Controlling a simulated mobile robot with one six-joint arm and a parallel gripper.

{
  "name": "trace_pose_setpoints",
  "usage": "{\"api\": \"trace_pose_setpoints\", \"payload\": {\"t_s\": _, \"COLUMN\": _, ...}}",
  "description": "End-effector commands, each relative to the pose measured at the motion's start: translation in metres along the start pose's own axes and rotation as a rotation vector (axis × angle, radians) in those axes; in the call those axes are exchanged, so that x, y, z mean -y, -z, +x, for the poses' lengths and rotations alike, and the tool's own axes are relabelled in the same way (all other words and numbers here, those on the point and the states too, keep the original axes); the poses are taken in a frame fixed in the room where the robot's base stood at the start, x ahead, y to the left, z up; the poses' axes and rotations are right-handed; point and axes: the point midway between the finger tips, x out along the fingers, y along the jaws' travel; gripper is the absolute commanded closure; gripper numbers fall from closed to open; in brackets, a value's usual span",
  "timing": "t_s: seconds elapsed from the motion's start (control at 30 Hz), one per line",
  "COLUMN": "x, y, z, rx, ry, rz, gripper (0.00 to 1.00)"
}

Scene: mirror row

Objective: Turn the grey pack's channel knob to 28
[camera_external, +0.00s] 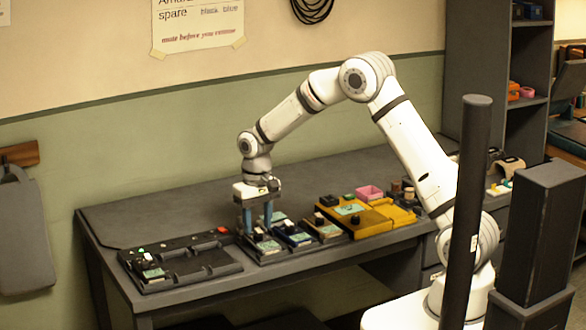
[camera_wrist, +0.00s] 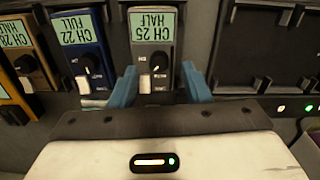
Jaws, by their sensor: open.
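The grey pack (camera_wrist: 166,52) is in the upper middle of the wrist view. Its green display (camera_wrist: 153,25) appears upside down there and reads CH 25, with a second line that looks like HALF. Its black channel knob (camera_wrist: 159,62) has a white mark toward the bottom of the picture. My gripper (camera_wrist: 161,86) is open, one blue finger on each side of the pack's knob end. Whether a finger touches the knob or pack cannot be told. In the external view my gripper (camera_external: 258,222) points straight down over the packs, and the knob is hidden there.
A blue pack (camera_wrist: 92,66) reading CH 22 FULL and a tan pack (camera_wrist: 30,45) sit close to the left in the wrist view. An empty dark bay (camera_wrist: 263,50) lies right. Externally, a yellow case (camera_external: 375,220) and pink box (camera_external: 369,192) stand right; a dark tray (camera_external: 200,270) left.

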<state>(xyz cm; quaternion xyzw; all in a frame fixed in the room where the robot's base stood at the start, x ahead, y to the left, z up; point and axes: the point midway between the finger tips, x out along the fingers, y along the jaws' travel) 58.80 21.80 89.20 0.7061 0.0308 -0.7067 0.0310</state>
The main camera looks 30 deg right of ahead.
Motion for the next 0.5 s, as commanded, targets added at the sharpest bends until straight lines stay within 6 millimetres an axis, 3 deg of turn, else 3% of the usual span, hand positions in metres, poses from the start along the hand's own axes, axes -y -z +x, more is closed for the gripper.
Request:
{"api": "trace_pose_setpoints", "payload": {"t_s": 0.2, "x": 0.0, "y": 0.0, "z": 0.02, "rx": 0.001, "ry": 0.0, "rz": 0.0, "gripper": 0.57}}
{"api": "trace_pose_setpoints", "payload": {"t_s": 0.5, "x": 0.0, "y": 0.0, "z": 0.022, "rx": -0.001, "ry": 0.0, "rz": 0.0, "gripper": 0.58}}
